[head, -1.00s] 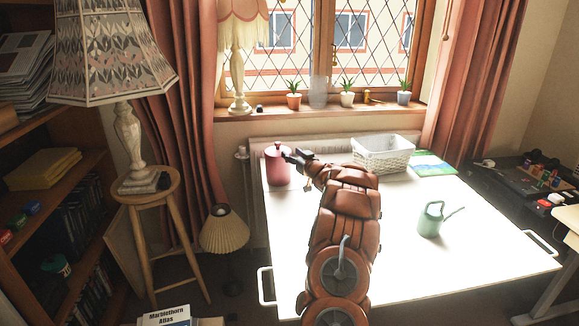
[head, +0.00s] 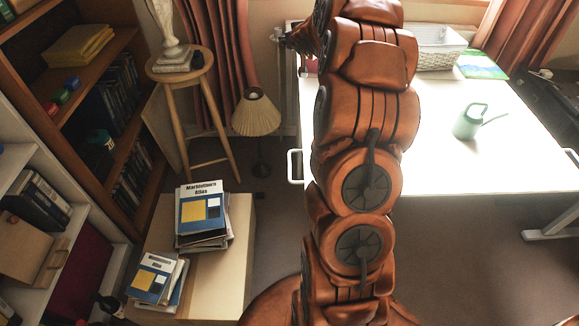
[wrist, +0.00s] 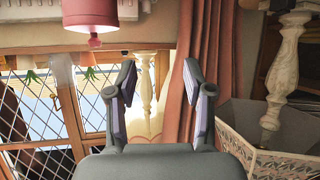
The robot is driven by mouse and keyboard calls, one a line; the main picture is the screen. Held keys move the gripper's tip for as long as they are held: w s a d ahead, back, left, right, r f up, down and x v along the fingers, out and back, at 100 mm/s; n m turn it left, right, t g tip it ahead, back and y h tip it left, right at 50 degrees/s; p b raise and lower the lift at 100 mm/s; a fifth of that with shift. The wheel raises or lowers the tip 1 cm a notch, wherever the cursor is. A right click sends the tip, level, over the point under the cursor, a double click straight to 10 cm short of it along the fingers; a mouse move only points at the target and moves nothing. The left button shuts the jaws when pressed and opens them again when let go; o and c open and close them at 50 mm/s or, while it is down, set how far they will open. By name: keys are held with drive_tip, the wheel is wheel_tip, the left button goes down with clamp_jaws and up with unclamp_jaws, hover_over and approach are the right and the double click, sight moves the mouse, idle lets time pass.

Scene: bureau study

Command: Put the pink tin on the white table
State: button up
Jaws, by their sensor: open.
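The wrist view is upside down. The dark pink tin (wrist: 90,14) shows at its top left, knob pointing down in the picture, its base cut off by the edge. My gripper (wrist: 160,75) is open with nothing between its fingers, and the tin is outside them. In the head view my gripper (head: 294,40) is at the back left corner of the white table (head: 440,150).
A green watering can (head: 467,121) stands on the table's right part, and a white basket (head: 438,50) at the back. A wooden stool (head: 180,65), a small pleated lamp (head: 256,112) and stacked books (head: 203,210) are to the left. The table's middle is clear.

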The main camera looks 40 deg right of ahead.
drive_tip(key=s+a+f+n+g+y, duration=0.1)
drive_tip(key=s+a+g, duration=0.2)
drive_tip(key=s+a, duration=0.7)
drive_tip(key=s+a+f+g+y, duration=0.1)
drive_tip(key=s+a+f+g, duration=0.15)
drive_tip(key=s+a, duration=0.7)
drive_tip(key=s+a+n+g+y, duration=0.1)
drive_tip(key=s+a+g, duration=0.2)
drive_tip(key=s+a, duration=0.4)
drive_tip(key=s+a+f+n+g+y, duration=0.1)
drive_tip(key=s+a, duration=0.5)
drive_tip(key=s, duration=0.7)
drive_tip(key=s+a+f+n+g+y, duration=0.1)
drive_tip(key=s+a+g, duration=0.3)
drive_tip(key=s+a, duration=0.3)
drive_tip(key=s, duration=0.4)
drive_tip(key=shift+a+f+g, duration=0.2)
drive_tip(key=shift+a+g, duration=0.15)
drive_tip(key=s+p+v, duration=0.2)
drive_tip(key=p+v, duration=1)
drive_tip(key=shift+r, duration=0.6)
drive_tip(key=shift+d, duration=0.1)
drive_tip(key=shift+c, duration=0.2)
